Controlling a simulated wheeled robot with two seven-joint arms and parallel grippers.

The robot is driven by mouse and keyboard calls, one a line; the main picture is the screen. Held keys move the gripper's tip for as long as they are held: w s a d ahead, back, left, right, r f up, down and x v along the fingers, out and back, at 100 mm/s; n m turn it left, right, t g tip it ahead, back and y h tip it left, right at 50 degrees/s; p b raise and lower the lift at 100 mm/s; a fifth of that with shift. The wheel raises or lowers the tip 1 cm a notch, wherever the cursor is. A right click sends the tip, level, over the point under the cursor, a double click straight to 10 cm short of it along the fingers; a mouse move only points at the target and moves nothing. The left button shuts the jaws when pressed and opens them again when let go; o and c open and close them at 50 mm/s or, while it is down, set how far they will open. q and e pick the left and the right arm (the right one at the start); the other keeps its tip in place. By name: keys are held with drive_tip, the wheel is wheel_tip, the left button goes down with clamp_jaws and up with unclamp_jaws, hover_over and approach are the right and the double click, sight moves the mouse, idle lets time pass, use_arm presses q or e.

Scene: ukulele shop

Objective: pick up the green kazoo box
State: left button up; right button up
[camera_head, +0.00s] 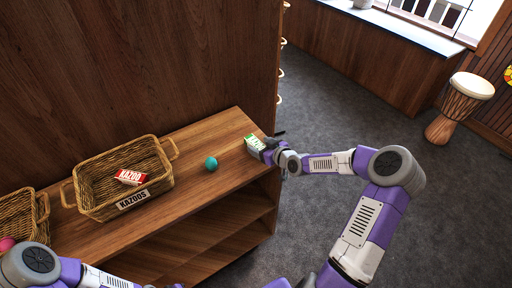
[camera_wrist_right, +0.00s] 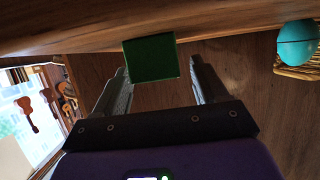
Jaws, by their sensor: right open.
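The green kazoo box (camera_head: 252,141), green and white, stands near the right end of the wooden shelf top (camera_head: 222,126). In the right wrist view its dark green face (camera_wrist_right: 151,58) lies between the two fingers, closer to the left one in the picture. My right gripper (camera_head: 262,148) is at the box, reaching in from the right. In the wrist view my right gripper (camera_wrist_right: 160,66) is open, with a gap showing to the right of the box. The box's far side is hidden. Of my left arm only links show at the lower left; its gripper is out of view.
A teal ball (camera_head: 211,164) rests on the shelf top left of the box. A wicker basket (camera_head: 84,187) labelled KAZOOS holds a red kazoo box (camera_head: 131,177). Another basket (camera_head: 42,212) is at the far left. A wooden panel rises behind. A drum (camera_head: 461,105) stands off right.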

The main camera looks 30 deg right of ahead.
sight(257, 144)
drive_tip(key=shift+x, duration=1.55)
drive_tip(key=shift+c, duration=0.4)
drive_tip(key=c, duration=1)
